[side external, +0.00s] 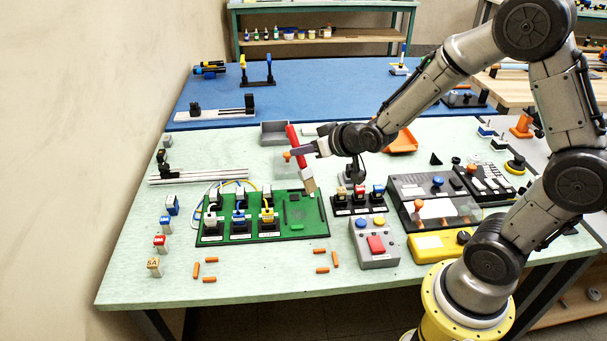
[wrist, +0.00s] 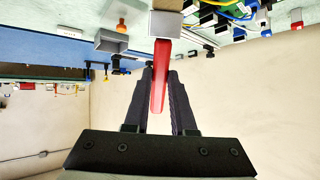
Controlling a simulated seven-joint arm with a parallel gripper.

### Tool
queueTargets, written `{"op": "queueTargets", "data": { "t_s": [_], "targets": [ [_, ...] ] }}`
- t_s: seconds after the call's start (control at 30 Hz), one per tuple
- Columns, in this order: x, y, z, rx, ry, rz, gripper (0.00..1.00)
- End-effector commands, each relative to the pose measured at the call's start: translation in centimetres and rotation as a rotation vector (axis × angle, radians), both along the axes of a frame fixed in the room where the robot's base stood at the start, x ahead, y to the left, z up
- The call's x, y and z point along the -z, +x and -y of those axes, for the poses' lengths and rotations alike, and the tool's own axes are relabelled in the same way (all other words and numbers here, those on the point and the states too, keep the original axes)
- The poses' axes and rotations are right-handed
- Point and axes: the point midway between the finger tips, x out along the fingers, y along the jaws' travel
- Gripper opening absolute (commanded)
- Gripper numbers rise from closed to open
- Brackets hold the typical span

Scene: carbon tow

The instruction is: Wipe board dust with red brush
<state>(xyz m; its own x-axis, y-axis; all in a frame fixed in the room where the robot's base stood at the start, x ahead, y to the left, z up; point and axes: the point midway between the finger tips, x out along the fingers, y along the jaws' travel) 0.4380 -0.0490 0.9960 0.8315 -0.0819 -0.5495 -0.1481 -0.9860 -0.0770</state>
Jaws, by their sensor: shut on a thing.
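My gripper (side external: 310,148) is shut on the red handle of the red brush (side external: 294,138). The brush is tilted, with its pale bristle end (side external: 309,184) pointing down at the right part of the green board (side external: 288,232). I cannot tell whether the bristles touch the board. In the wrist view the red brush (wrist: 160,75) lies between the two dark fingers of my gripper (wrist: 160,75), and its grey ferrule is at the top. The board carries white, blue and yellow plugs on its left and middle. Dust on it is too small to make out.
Right of the board stand a row of coloured switches (side external: 358,197) and a grey button box (side external: 375,243). A grey tray (side external: 275,134) and an orange tray (side external: 402,142) lie behind. Several orange pegs (side external: 321,270) lie in front. Cables (side external: 225,188) loop over the board's back left.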

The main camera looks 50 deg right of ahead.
Motion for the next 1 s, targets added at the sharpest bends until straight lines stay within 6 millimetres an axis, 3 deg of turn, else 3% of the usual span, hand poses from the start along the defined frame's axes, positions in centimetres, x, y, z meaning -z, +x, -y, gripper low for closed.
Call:
{"op": "queueTargets", "data": {
  "t_s": [0.17,0.53,1.0],
  "targets": [
    [-0.6,0.6,-0.3,0.001,-0.003,0.005,0.0],
    [-3.8,3.3,-2.9,0.001,-0.001,0.001,0.0],
    [0.2,3.4,-3.0,0.0,-0.001,-0.001,0.0]
  ]
}}
